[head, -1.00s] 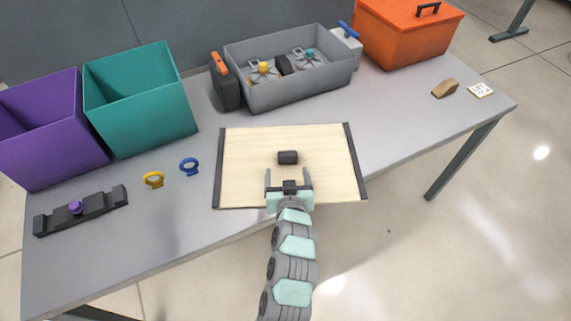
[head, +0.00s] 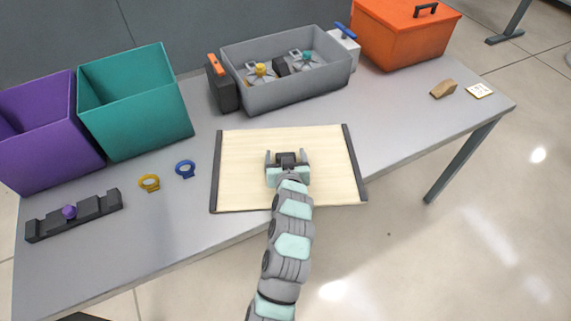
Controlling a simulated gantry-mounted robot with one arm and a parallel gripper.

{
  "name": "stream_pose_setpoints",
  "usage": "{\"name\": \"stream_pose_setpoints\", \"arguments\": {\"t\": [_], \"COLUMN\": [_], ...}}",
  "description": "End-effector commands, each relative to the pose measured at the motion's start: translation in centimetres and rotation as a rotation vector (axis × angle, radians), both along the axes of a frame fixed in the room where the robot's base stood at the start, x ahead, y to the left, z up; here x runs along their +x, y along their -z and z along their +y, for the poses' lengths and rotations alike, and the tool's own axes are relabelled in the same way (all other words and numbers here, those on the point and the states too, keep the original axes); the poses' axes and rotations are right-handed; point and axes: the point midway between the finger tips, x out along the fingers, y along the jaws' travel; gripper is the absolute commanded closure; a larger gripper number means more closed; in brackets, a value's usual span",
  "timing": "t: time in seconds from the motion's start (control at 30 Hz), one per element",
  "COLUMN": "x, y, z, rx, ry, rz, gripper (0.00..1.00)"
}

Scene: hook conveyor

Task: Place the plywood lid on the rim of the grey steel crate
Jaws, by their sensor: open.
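The plywood lid (head: 242,180) is a pale board with dark strips along its left and right edges. It lies flat on the grey table, in front of the crate. The grey steel crate (head: 287,97) stands behind it, open at the top, with fittings inside bearing a yellow knob (head: 260,69) and a teal knob (head: 307,56). My gripper (head: 287,157) is open over the middle of the lid, its fingers either side of the lid's dark block handle. The handle is mostly hidden by the gripper, so contact cannot be told.
A dark block with an orange top (head: 222,88) and a white block with a blue handle (head: 343,48) flank the crate. The purple bin (head: 48,135) and teal bin (head: 140,110) stand left, the orange box (head: 405,38) right. Yellow (head: 149,183) and blue (head: 185,169) rings lie left of the lid.

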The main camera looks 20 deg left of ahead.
Motion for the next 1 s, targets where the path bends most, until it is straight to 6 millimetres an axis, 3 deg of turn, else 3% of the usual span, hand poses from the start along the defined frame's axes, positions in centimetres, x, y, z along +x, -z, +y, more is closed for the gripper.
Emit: {"name": "stream_pose_setpoints", "arguments": {"t": [0.13, 1.0], "x": [-0.06, -0.10], "y": [0.02, 0.08], "z": [-0.03, -0.02], "rx": [0.000, 0.000], "ry": [0.000, 0.000], "rz": [0.001, 0.002], "gripper": [0.22, 0.93]}}
